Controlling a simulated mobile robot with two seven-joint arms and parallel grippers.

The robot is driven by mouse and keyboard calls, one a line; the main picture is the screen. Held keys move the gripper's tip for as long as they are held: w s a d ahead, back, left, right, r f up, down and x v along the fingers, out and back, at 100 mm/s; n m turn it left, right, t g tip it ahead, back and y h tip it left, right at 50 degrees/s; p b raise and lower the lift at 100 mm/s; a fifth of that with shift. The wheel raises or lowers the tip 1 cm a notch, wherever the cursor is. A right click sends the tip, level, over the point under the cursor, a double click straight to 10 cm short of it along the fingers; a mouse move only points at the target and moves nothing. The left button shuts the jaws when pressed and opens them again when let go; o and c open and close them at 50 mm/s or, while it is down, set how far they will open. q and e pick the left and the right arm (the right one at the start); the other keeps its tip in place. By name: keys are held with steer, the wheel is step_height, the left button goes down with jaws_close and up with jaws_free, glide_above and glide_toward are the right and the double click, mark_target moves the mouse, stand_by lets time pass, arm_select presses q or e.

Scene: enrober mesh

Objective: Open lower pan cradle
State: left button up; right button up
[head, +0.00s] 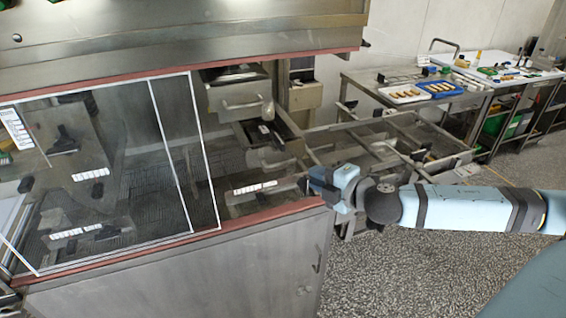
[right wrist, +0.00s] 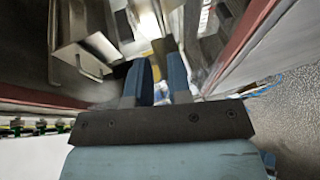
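The steel machine has two pan units stacked in its open bay. The upper unit (head: 232,92) has a bar handle on its front. Below it is a lower steel unit (head: 272,158), also with a handle; I cannot tell surely whether this is the lower pan cradle. My right gripper (head: 318,188) is at the bay's right edge, to the right of and below that unit. In the right wrist view its two blue fingers (right wrist: 160,82) are apart with nothing gripped between them. A steel handle (right wrist: 88,62) shows left of the fingers, not touching. My left gripper is not in view.
A framed clear panel (head: 110,165) covers the machine's left side. A red-brown edge (head: 275,212) runs under the bay. A steel frame (head: 385,145) stands behind my right arm. A side table (head: 375,85) with white and blue trays is at back right.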

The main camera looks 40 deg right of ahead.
mark_target(282, 164)
steer(key=p+x, duration=0.2)
steer(key=x, duration=1)
jaws_close()
